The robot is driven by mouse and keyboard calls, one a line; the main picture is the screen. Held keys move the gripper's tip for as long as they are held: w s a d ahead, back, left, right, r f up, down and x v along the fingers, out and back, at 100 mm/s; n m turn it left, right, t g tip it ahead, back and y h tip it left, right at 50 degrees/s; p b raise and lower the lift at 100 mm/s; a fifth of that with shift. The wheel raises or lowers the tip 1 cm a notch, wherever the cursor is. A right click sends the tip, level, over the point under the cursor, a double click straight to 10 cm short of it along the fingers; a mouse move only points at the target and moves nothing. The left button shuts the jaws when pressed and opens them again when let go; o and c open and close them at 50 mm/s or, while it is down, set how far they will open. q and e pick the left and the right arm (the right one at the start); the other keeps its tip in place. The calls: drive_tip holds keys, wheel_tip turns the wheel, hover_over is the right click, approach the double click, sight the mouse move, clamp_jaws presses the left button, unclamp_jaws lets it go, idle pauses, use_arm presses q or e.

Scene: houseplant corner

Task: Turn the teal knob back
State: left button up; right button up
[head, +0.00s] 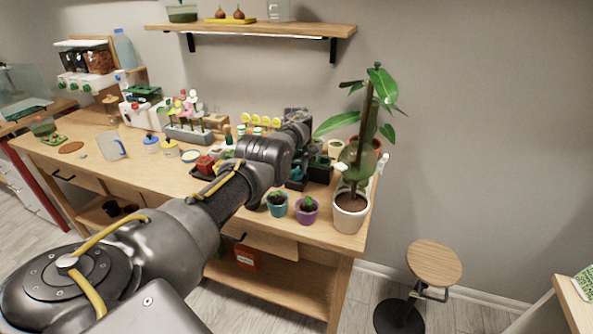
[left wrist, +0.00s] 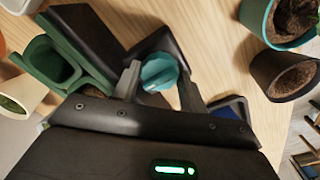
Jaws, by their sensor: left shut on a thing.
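The teal knob (left wrist: 159,72) shows in the left wrist view, between the two fingers of my left gripper (left wrist: 160,84). The fingers are shut on it from both sides. The knob sits over a dark block, close to the wooden tabletop. In the head view my left arm reaches across the bench, and its dark wrist (head: 268,152) covers much of the area around the knob. The fingertips cannot be made out clearly there. My right gripper is in neither view.
A teal pot (head: 277,204), a purple pot (head: 306,211) and a tall plant in a white pot (head: 350,212) stand at the bench's right end. A stool (head: 433,263) stands on the floor.

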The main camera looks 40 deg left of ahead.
sight(297, 169)
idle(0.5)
use_arm(q)
drive_tip(key=o, duration=0.7)
wheel_tip(297, 169, up, 11)
drive_tip(key=shift+f+p, duration=0.15)
drive_tip(key=shift+p, duration=0.25)
drive_tip(key=shift+d, duration=0.1)
